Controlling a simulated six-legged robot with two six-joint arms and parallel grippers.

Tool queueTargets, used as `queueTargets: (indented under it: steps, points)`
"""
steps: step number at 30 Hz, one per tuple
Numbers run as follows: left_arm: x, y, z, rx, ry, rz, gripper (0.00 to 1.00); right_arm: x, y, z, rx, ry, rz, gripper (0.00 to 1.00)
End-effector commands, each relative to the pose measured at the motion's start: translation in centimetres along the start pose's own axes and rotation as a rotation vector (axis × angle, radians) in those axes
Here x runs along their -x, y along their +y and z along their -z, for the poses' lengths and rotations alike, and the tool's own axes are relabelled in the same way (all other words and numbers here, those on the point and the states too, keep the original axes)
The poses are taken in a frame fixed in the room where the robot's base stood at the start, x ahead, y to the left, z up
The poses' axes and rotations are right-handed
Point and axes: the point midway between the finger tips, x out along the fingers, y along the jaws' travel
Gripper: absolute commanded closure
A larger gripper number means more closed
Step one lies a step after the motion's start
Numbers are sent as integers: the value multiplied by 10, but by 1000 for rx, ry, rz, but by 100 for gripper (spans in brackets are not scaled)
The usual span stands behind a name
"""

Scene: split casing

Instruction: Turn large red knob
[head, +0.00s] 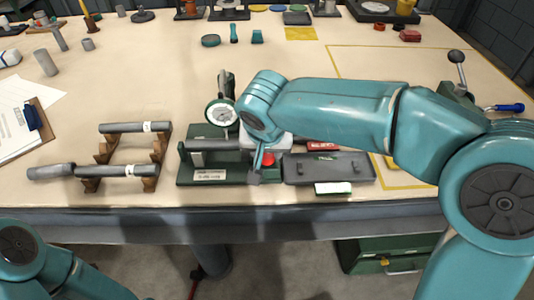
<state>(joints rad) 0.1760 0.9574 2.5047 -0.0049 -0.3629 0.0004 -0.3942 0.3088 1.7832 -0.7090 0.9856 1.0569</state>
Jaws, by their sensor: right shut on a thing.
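The large red knob (268,159) shows partly below my right gripper, at the right end of a green bench fixture (213,179) with a round white dial gauge (221,113). My right gripper (262,165) reaches down from above and is shut on the red knob. The wrist and fingers hide much of the knob, so its turn angle cannot be told. Only part of my left arm shows at the lower left, and its gripper is out of view.
A dark grey tray (328,168) lies just right of the fixture, with a green-and-white box (333,188) at its front. Grey rods rest on wooden V-supports (150,184) to the left. A clipboard (18,132) lies further left. The table's middle is clear behind the fixture.

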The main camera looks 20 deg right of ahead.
Motion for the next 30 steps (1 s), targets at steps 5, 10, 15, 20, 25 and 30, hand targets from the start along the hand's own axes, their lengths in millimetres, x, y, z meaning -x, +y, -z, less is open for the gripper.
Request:
queueTargets:
  steps: [5,10,15,20,25,30]
  points:
    - [-2,-1,0,0,0,0,100,0,0,0,-20,1,-8,91]
    - [-2,-1,0,0,0,0,100,0,0,0,-22,1,-9,91]
    - [-2,-1,0,0,0,0,100,0,0,1,-22,1,-8,91]
    - [-2,-1,0,0,0,0,100,0,0,1,-21,1,-8,35]
    - [-2,-1,0,0,0,0,100,0,0,0,-21,1,-9,35]
    - [0,0,0,0,0,0,100,10,0,1,-22,2,-8,35]
